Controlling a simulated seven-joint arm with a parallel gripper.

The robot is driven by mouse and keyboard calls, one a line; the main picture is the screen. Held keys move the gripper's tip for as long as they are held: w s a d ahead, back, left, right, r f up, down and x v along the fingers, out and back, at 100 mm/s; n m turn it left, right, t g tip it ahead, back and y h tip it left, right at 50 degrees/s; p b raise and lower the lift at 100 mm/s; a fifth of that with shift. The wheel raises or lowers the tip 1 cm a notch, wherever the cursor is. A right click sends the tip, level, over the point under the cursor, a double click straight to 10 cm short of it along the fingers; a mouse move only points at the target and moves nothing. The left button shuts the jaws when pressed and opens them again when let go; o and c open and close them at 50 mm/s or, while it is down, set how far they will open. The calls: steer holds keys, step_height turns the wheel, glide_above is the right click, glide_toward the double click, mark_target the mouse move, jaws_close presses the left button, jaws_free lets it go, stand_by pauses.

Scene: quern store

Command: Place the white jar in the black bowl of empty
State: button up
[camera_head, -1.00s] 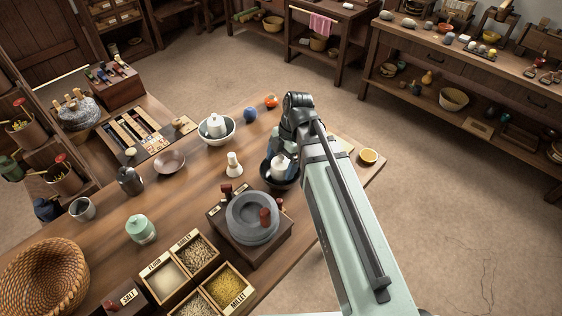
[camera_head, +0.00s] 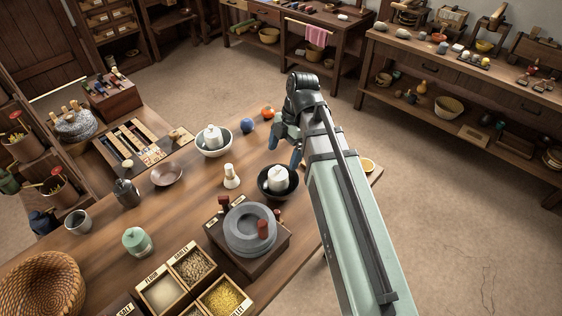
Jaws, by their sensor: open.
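A white jar (camera_head: 278,178) stands inside the black bowl (camera_head: 267,189) on the wooden table, left of my arm. A similar white jar (camera_head: 212,136) sits in a pale bowl (camera_head: 216,153) further back on the table. My gripper (camera_head: 286,146) is open and empty. It hangs behind and above the black bowl in the picture, apart from the jar. My arm comes from the lower right and hides part of the table's right side.
A stone quern (camera_head: 249,230) stands in front of the black bowl. A white pestle-like piece (camera_head: 231,177) is to its left. A blue ball (camera_head: 247,126) and an orange fruit (camera_head: 267,113) lie at the back edge.

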steer(key=shift+v, duration=1.95)
